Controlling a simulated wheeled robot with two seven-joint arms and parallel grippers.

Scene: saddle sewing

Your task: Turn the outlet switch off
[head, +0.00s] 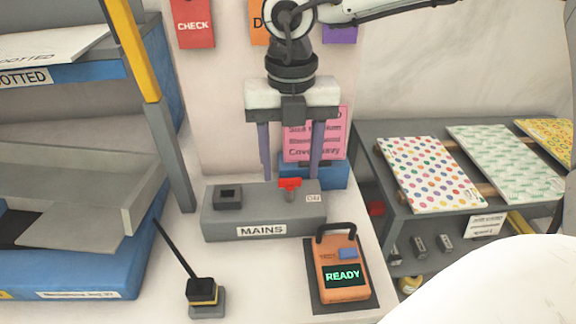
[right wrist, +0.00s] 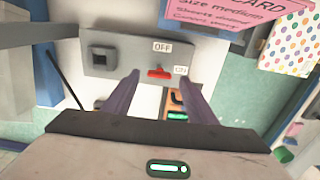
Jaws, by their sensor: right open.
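The outlet is a grey box (head: 225,230) labelled MAINS on the white table. It carries a red switch lever (head: 290,184) on its right part and a dark square socket (head: 228,193) on its left. An ON label (head: 314,198) sits beside the lever. In the right wrist view the red lever (right wrist: 158,72) lies close to the ON label (right wrist: 181,69), with the OFF label (right wrist: 162,47) above it. My right gripper (head: 290,178) points down over the box, open and empty, its fingers on either side of the lever. I cannot tell whether they touch it. My left gripper is not in view.
An orange tester (head: 333,283) reading READY stands in front of the box. A black plug (head: 202,291) with a cable is at front left. A pink card (head: 330,130) is behind the gripper. A grey post and blue shelving stand left; a rack of patterned boards (head: 430,175) stands right.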

